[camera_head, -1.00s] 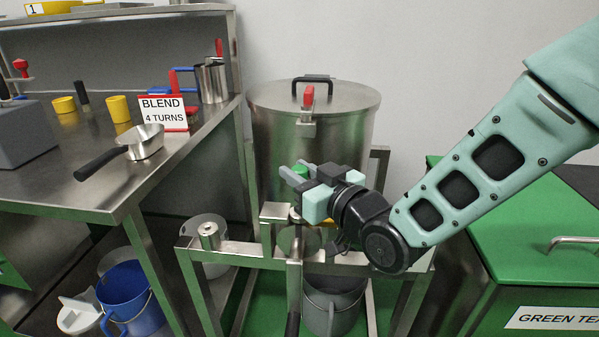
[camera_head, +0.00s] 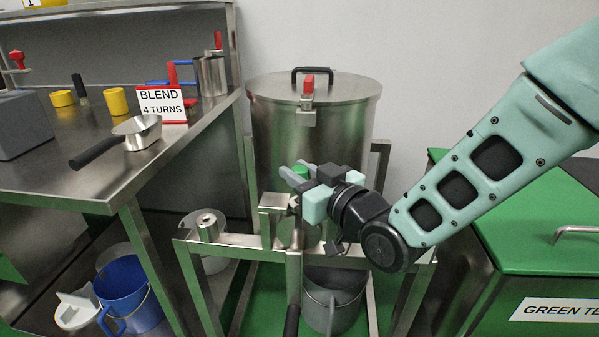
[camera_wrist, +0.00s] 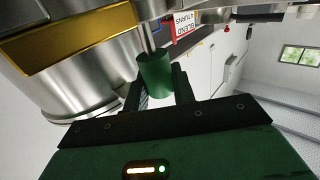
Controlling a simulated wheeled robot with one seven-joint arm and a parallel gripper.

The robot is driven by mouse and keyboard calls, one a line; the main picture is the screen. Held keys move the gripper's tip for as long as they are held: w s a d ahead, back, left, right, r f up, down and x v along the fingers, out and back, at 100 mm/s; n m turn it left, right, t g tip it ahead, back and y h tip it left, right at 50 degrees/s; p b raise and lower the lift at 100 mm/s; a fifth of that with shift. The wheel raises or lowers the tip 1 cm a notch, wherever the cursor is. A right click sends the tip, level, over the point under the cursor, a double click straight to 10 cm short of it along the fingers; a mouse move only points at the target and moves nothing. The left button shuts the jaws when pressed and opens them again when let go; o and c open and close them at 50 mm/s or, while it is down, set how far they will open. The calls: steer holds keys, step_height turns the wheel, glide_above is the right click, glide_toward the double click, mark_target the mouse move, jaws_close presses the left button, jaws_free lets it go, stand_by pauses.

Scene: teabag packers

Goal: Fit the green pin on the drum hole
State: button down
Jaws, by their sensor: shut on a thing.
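My gripper (camera_head: 295,171) is shut on the green pin (camera_head: 300,171) in front of the drum's lower front. In the wrist view, the pin's green head (camera_wrist: 155,76) sits between the fingers, and its metal shank (camera_wrist: 147,37) points toward the top of the picture. The steel drum (camera_head: 335,140) stands upright in a metal frame, its lid and red latch on top. The drum also shows in the wrist view (camera_wrist: 95,85), with a yellow part (camera_wrist: 75,42) nearby. I cannot make out the hole or whether the shank is in it.
The frame (camera_head: 235,240) has a small metal block (camera_head: 278,201) and post (camera_head: 208,227) close to my gripper. A steel table (camera_head: 85,180) with a scoop (camera_head: 135,132) is at left. A green chest (camera_head: 530,240) is at right. A grey bucket (camera_head: 333,300) stands below.

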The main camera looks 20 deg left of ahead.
steer(key=shift+f+b, duration=1.1)
steer(key=shift+f, duration=0.25)
steer(key=c, duration=1.1)
jaws_free()
